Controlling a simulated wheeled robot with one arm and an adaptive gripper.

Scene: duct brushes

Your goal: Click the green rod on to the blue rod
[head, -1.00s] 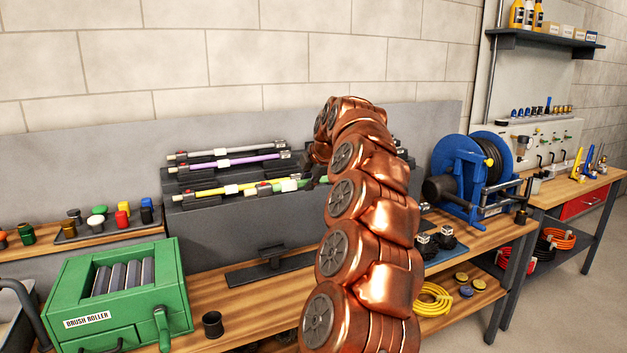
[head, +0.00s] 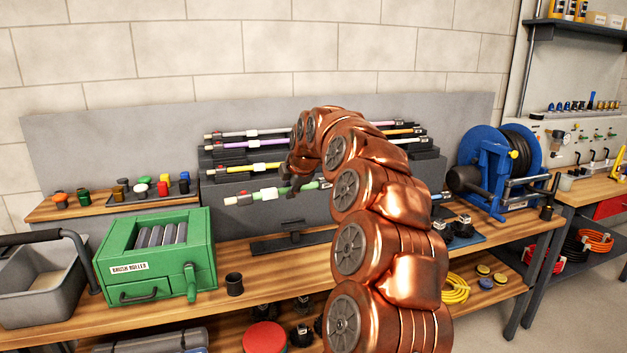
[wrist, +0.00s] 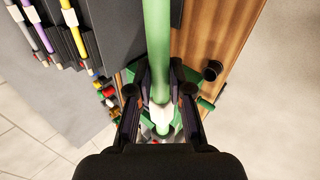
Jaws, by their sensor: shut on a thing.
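The green rod (head: 271,192) is held roughly level in front of the rack, apart from the yellow rod behind it. It has a white sleeve and a red button near its left end. My gripper (head: 298,178) is shut on it; my arm hides the rod's right part. In the wrist view, the green rod (wrist: 157,45) runs up the picture between the two fingers of my gripper (wrist: 160,92), with a white band near them. I cannot make out the blue rod for sure; a small blue piece (head: 438,197) shows just right of my arm.
The dark stepped rack (head: 215,185) holds a yellow rod (head: 258,168), a purple rod (head: 240,145) and others. A black stand (head: 290,243) is on the bench below. The green brush roller box (head: 150,255) is left, the blue hose reel (head: 482,165) right.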

